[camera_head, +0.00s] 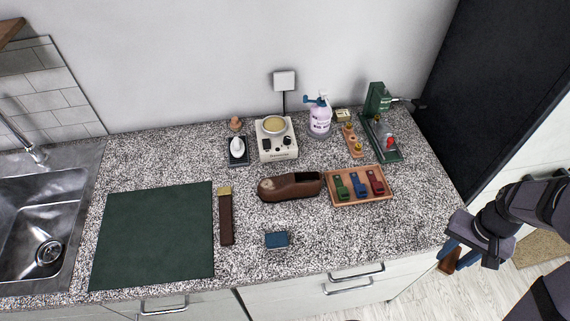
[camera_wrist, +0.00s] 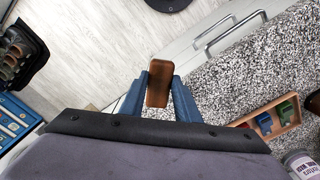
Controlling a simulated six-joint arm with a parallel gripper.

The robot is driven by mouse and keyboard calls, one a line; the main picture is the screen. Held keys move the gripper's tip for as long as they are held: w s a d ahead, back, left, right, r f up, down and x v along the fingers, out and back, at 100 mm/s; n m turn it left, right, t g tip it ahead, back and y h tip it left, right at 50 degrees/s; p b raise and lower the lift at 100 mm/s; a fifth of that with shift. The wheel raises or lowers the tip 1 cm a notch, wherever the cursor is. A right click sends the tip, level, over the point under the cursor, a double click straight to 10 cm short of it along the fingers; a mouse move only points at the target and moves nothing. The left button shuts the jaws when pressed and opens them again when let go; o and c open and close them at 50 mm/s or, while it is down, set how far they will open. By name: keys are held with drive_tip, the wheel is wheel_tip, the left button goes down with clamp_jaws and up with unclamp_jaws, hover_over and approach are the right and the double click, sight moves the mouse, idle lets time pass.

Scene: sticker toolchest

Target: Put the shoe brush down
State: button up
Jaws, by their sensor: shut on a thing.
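The shoe brush (camera_head: 449,263) is a small brown block in the head view, at the lower right. My gripper (camera_head: 455,256) has blue fingers and is shut on it, past the counter's right front corner, with floor below in the picture. In the wrist view the brush (camera_wrist: 158,82) stands between the two blue fingers of my gripper (camera_wrist: 159,95), its brown top facing the camera. Its bristles cannot be made out. The speckled counter (camera_head: 345,235) lies to the left of my gripper in the head view.
A brown shoe (camera_head: 290,187), a wooden tray (camera_head: 345,201) of coloured pieces, a blue box (camera_head: 277,240), a brown strap-like piece (camera_head: 226,220) and a green mat (camera_head: 155,240) lie on the counter. Bare counter shows right of the tray. Drawer handles (camera_head: 357,272) jut from the front.

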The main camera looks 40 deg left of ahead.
drive_tip(key=shift+a, duration=0.1)
idle(0.4)
drive_tip(key=a+n, duration=0.1)
drive_tip(key=a, duration=0.3)
drive_tip(key=s+a+n+b, duration=0.1)
drive_tip(key=a, duration=0.3)
drive_tip(key=a+f+n, duration=0.1)
drive_tip(key=a, duration=0.3)
drive_tip(key=shift+s+n+b, duration=0.25)
drive_tip(key=shift+n+b, duration=0.05)
drive_tip(key=shift+n, duration=0.1)
drive_tip(key=a+n, duration=0.1)
drive_tip(key=a, duration=0.2)
drive_tip(key=s+a+n, duration=0.1)
drive_tip(key=a, duration=0.3)
drive_tip(key=s+a+r+n+b, duration=0.1)
drive_tip(key=a, duration=0.3)
drive_tip(key=s+a+r+n, duration=0.2)
drive_tip(key=s+a+r, duration=0.3)
drive_tip(key=a, duration=0.3)
drive_tip(key=shift+s+r+b, duration=0.2)
drive_tip(key=shift+r+b, duration=0.2)
drive_tip(key=shift+r, duration=0.4)
drive_tip(key=shift+f+p, duration=1.35)
drive_tip(key=shift+f, duration=3.65)
